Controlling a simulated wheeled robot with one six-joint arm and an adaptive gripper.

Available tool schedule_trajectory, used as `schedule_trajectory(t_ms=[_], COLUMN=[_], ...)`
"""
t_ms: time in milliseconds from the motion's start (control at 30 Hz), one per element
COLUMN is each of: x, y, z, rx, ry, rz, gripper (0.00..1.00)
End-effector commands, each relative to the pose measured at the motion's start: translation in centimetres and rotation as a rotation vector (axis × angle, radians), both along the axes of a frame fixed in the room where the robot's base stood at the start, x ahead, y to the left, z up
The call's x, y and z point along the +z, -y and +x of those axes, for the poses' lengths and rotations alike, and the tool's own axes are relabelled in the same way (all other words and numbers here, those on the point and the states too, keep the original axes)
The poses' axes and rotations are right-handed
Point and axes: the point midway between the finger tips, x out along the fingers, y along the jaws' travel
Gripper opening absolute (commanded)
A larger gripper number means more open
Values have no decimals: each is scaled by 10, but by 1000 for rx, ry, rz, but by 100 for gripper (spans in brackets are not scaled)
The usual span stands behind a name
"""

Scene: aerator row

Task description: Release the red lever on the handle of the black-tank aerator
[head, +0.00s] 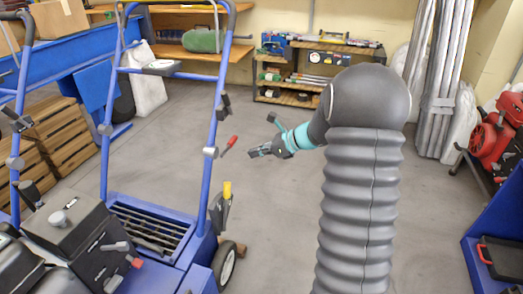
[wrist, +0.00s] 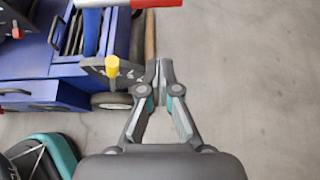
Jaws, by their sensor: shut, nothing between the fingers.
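The aerator's blue tubular handle (head: 213,120) stands left of my gripper in the head view. The red lever (head: 230,143) sticks out to the right from a bracket on its right post, tilted upward.
A wheel (head: 226,266) is below. A tool shelf (head: 315,70) is behind, and a red machine (head: 492,140) at right. The middle floor is clear.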

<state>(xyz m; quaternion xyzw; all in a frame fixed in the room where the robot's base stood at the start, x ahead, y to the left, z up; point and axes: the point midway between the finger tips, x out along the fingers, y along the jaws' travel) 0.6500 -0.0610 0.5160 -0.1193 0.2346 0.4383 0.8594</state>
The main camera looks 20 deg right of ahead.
Motion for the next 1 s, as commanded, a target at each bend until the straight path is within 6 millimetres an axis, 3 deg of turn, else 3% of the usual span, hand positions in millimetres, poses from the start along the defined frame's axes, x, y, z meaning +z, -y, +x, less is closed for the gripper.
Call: schedule_trajectory(t_ms=[300,400,600,1000], x=[-32,-11,6,10], y=[-43,-42,-45,-46], z=[30,31,33,33], rx=[2,0,0,-1], ry=[-1,4,2,0], rz=[0,-1,-1,0], gripper=[0,0,0,0])
